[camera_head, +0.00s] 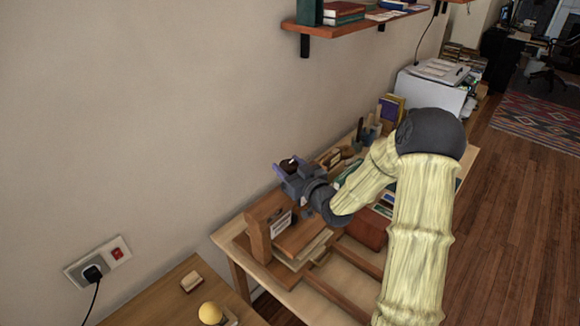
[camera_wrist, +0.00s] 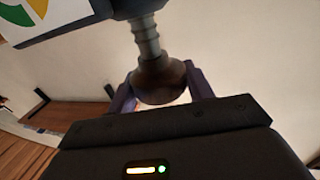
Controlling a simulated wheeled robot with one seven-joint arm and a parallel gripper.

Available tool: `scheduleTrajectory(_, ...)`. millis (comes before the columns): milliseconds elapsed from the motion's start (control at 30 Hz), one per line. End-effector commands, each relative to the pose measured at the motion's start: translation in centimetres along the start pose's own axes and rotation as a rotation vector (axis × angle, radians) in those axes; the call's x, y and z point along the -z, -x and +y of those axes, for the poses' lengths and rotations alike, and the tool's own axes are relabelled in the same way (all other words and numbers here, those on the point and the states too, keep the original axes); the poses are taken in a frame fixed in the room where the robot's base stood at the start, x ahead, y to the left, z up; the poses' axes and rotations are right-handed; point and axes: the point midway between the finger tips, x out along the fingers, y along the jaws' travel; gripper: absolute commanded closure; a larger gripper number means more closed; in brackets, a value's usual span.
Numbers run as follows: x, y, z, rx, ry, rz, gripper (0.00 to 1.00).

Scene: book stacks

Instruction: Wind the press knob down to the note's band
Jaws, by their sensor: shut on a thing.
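My gripper (camera_head: 290,165) is over the wooden press (camera_head: 258,236) at the near end of the table. In the wrist view its two purple fingers stand on either side of a dark brown round knob (camera_wrist: 160,80) and are shut on it. A grey threaded screw (camera_wrist: 146,38) runs from the knob to a dark bar (camera_wrist: 75,28). A small white note (camera_head: 281,224) with dark marks shows on the press; its writing is too small to read. A white panel with yellow and green shapes (camera_wrist: 22,14) is cut off at the wrist view's corner.
Books and small items stand along the wall at the back of the table (camera_head: 345,282). A shelf (camera_head: 345,21) hangs above. A yellow ball (camera_head: 210,313) and a small block (camera_head: 191,281) are on a nearer surface. A wall socket (camera_head: 97,262) has a plug in it.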

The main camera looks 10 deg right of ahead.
Motion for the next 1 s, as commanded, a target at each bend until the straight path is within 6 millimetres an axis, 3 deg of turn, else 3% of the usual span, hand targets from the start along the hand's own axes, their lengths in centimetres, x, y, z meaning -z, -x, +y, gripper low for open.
scheduleTrajectory(1000,-0.1,0.05,0.09,-0.375,0.0,0.001,0.71)
